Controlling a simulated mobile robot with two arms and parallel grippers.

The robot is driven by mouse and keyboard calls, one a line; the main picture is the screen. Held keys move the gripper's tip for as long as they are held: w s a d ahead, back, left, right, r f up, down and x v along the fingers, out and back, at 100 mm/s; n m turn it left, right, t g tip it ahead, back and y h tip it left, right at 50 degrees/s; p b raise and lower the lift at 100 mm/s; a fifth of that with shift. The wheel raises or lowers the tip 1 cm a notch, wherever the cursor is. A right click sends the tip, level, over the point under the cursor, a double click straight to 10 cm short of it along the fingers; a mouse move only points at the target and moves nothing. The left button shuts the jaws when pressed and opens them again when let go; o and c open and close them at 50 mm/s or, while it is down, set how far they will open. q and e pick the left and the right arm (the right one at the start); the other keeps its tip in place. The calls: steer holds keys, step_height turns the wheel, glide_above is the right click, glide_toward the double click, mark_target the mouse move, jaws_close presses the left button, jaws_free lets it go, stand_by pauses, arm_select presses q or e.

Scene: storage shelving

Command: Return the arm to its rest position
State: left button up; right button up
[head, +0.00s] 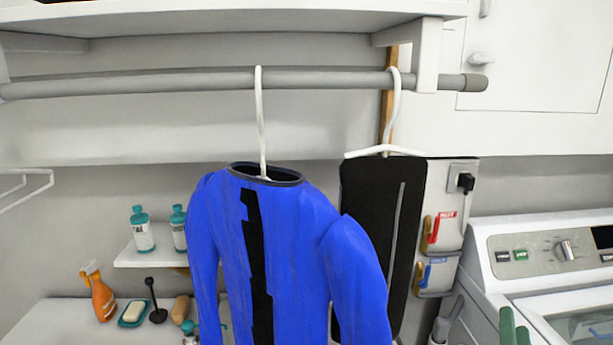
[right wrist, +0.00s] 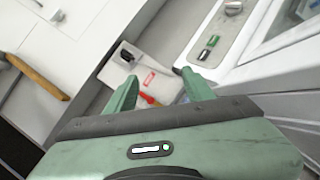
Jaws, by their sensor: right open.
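My right gripper (head: 513,328) shows at the bottom right of the head view as green fingertips in front of the washing machine. In the right wrist view its two green fingers (right wrist: 158,88) are spread apart with nothing between them. A blue garment with a black stripe (head: 290,255) hangs on a white hanger (head: 261,120) at the rod (head: 170,82). A second white hanger (head: 393,110) is at the rod on the right, with a black board-like item (head: 375,220) below it. My right gripper is apart from both. My left gripper is not in view.
The washing machine (head: 490,245) stands at the right, near my right gripper. A wall panel (head: 451,190) holds a plug and red and blue taps. Bottles (head: 142,230) stand on a small shelf at left. An orange spray bottle (head: 98,290) stands on the counter below.

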steer(key=s+a+f+m+g, duration=0.1)
steer(key=s+f+m+g, duration=0.8)
steer(key=m, duration=0.6)
steer(key=s+a+f+m+g+y, duration=0.2)
steer(key=s+a+f+g+y, duration=0.2)
steer(key=s+a+f, duration=0.4)
steer(key=s+a+f+m+g+y, duration=0.35)
steer(key=s+a+f, duration=0.25)
steer(key=s+a, duration=0.4)
step_height(320, 180, down, 24)
steer(key=n, duration=0.1)
steer(key=s+d+f+g, duration=0.2)
steer(key=s+f, duration=1.4)
steer(key=s, duration=0.1)
steer(key=shift+s+d+f+y, duration=0.25)
steer(key=shift+f+y, duration=0.1)
